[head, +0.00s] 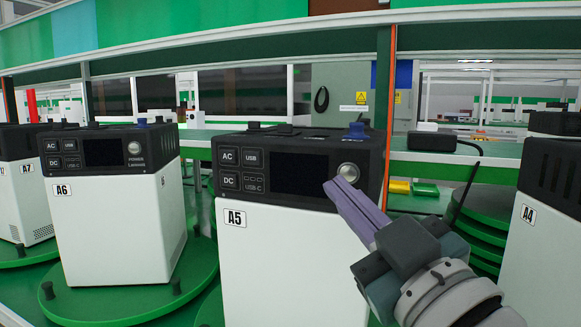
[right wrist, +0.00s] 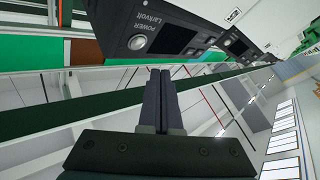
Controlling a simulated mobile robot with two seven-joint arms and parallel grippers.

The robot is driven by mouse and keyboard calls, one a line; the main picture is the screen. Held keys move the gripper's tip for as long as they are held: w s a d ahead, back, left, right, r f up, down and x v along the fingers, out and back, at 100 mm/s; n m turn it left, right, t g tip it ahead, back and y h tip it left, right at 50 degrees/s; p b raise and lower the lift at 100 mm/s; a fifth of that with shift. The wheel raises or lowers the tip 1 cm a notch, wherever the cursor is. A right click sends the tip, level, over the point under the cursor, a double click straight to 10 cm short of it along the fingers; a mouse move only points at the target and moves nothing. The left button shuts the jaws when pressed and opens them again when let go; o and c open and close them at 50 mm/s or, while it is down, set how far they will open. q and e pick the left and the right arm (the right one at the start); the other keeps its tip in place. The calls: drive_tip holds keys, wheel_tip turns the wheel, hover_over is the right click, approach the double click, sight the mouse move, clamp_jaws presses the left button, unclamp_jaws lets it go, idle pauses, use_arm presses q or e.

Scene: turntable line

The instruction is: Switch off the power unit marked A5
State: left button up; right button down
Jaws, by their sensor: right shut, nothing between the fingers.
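The power unit marked A5 (head: 290,260) stands in the middle of the head view, a white box with a black top panel. Its panel has AC, DC, USB and USB-C marks, a dark screen (head: 299,173) and a round silver power button (head: 348,172). My right gripper (head: 333,186) is shut and empty, its purple-grey fingertips just below and left of that button in the picture. In the right wrist view the shut fingers (right wrist: 160,73) point toward a tilted panel with a round button (right wrist: 137,42); they look apart from it. My left gripper is not in view.
Similar units stand on green turntables: A6 (head: 110,225) and A7 (head: 22,190) to the left, A4 (head: 545,225) to the right. An orange-edged post (head: 388,110) rises behind A5. A black box with a cable (head: 435,142) lies on the shelf behind.

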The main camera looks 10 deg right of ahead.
drive_tip(key=shift+s+a, duration=0.6)
drive_tip(key=shift+s, duration=0.25)
drive_tip(key=shift+d, duration=0.1)
drive_tip(key=s+d+f+m+g+h+p, duration=0.45)
drive_tip(key=s+d+f+g+p, duration=0.2)
drive_tip(key=f+g, duration=0.2)
drive_tip(key=s+a+f+g+y+p, duration=0.1)
drive_tip(key=s+f+g+p, duration=0.15)
drive_tip(key=s+g, duration=1)
drive_tip(key=s+r+t+p, duration=0.1)
drive_tip(key=s+r+p, duration=0.1)
drive_tip(key=r+p, duration=1.7)
drive_tip(key=s+r+t+p, duration=0.2)
drive_tip(key=r+p, duration=1.6)
drive_tip(key=r, duration=0.1)
drive_tip(key=shift+s+r+m+p, duration=0.3)
drive_tip(key=shift+s+m+p, duration=0.05)
drive_tip(key=shift+m+p, duration=0.1)
drive_tip(key=shift+f, duration=0.1)
